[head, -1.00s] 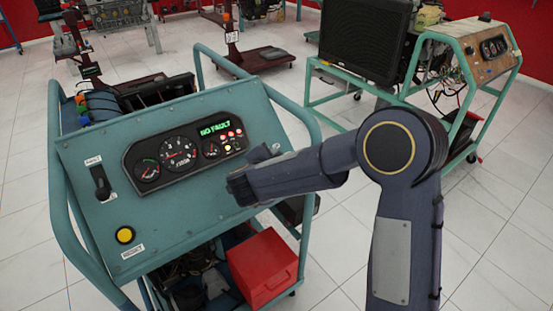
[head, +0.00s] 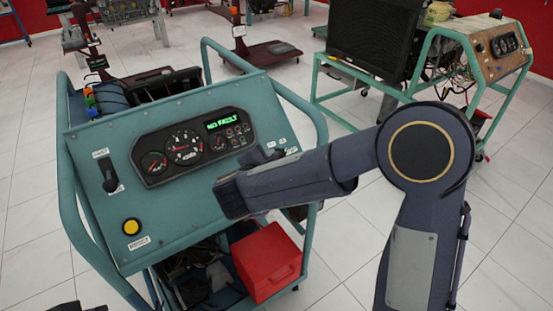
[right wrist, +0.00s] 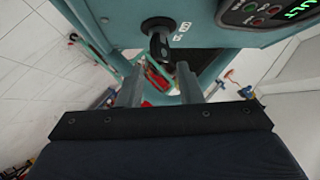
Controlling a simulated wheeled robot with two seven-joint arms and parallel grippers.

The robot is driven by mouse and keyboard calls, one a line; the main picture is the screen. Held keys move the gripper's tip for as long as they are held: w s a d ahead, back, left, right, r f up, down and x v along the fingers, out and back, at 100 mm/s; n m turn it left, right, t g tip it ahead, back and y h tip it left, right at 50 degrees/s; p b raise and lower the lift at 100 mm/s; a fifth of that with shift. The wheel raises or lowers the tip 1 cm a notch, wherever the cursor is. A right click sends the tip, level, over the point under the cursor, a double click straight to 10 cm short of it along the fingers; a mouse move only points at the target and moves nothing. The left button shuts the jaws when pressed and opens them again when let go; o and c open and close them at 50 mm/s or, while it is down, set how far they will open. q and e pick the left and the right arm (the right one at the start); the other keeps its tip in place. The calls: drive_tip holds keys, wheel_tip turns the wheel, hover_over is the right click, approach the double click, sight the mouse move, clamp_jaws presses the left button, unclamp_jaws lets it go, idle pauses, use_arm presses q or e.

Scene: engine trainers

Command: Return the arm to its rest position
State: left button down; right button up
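In the head view my right arm comes in from the right, and its hand (head: 230,196) is in front of the teal engine trainer's panel (head: 185,205), below the gauges. Its fingers cannot be made out there. In the right wrist view the right gripper (right wrist: 159,82) has its two fingers apart with nothing between them. A black key-like switch (right wrist: 160,44) sits on the panel just beyond the fingertips, apart from them. A dark piece at the head view's bottom left edge may be part of my left arm; its gripper cannot be made out.
The panel carries a green "NO FAULT" display (head: 225,123), round gauges, a black lever switch (head: 109,172) and a yellow button (head: 131,227). A red box (head: 266,262) sits low in the frame. Another trainer (head: 490,62) stands behind right. Tiled floor (head: 325,275) shows around.

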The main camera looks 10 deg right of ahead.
idle(0.3)
drive_tip(key=s+d+r+n+t+y+p, duration=0.2)
drive_tip(key=s+r+n+t+y+p, duration=0.15)
drive_tip(key=r+n+y, duration=0.6)
drive_tip(key=s+d+f+n+g+y+p, duration=0.1)
drive_tip(key=s+g, duration=0.3)
drive_tip(key=s, duration=0.9)
drive_tip(key=s+d+f+n+g+p, duration=0.1)
drive_tip(key=s+d+f+n+g, duration=0.2)
drive_tip(key=s, duration=1)
drive_tip(key=shift+d+f+n+g+y+p, duration=0.2)
drive_tip(key=shift+d+n+g+y+p, duration=0.2)
drive_tip(key=shift+d+g, duration=0.4)
drive_tip(key=shift+w+a, duration=0.1)
drive_tip(key=shift+a, duration=0.05)
